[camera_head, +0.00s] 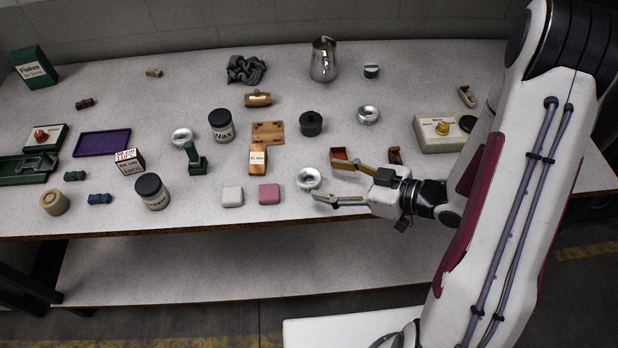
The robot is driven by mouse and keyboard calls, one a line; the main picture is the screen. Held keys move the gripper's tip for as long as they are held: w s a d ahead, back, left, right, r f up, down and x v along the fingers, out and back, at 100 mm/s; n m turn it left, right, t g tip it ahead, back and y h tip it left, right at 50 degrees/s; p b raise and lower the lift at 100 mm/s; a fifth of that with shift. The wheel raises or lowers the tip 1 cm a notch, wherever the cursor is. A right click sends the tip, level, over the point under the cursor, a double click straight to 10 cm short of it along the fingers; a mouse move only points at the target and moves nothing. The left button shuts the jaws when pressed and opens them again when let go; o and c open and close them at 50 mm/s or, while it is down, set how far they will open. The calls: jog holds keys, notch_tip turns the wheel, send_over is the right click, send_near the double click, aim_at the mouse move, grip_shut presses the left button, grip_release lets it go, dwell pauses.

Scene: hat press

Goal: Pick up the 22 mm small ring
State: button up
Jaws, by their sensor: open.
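Three silver metal rings lie on the table in the head view: a near ring (308,179) close to the front edge, a left ring (182,136), and a right ring (368,115) farther back. No size marking is readable on any of them, so I cannot tell which is the 22 mm one. My gripper (324,180) is open and empty, its fingers pointing left. The near ring sits just beyond the fingertips, roughly in line with the gap between them. I cannot tell the gripper's height above the table.
A small reddish-brown box (339,154) is close beside the upper finger. Pink (269,194) and white (232,196) blocks stand left of the near ring, with a wooden block (258,160) behind them. A metal pitcher (324,60) stands at the back.

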aim_at(312, 178)
jog(key=shift+f+x, duration=0.15)
jog(key=shift+x, duration=0.7)
jog(key=shift+f+x, duration=0.2)
jog(key=shift+x, duration=1.4)
jog(key=shift+d, duration=0.1)
jog(key=c, duration=1.3)
